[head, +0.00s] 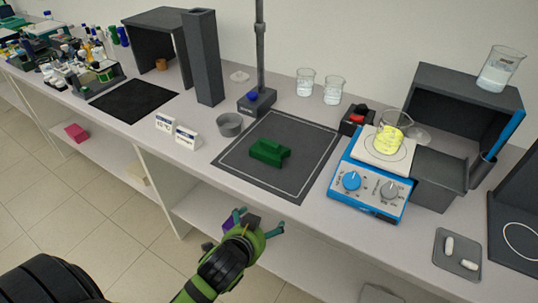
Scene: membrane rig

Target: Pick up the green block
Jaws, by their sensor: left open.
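The green block (268,152) lies on the dark grey mat (240,160) with a pale outline, in the middle of the bench. It has a notched, stepped shape. My left gripper (256,223) is in front of the bench's front edge, below the mat in the picture, and apart from the block. Its fingers are spread, and I see nothing held between them. My right gripper is not in view.
Right of the mat stands a blue hotplate (370,190) with a beaker of yellow liquid (389,135). Behind are a stand (257,100) and two beakers (333,90).

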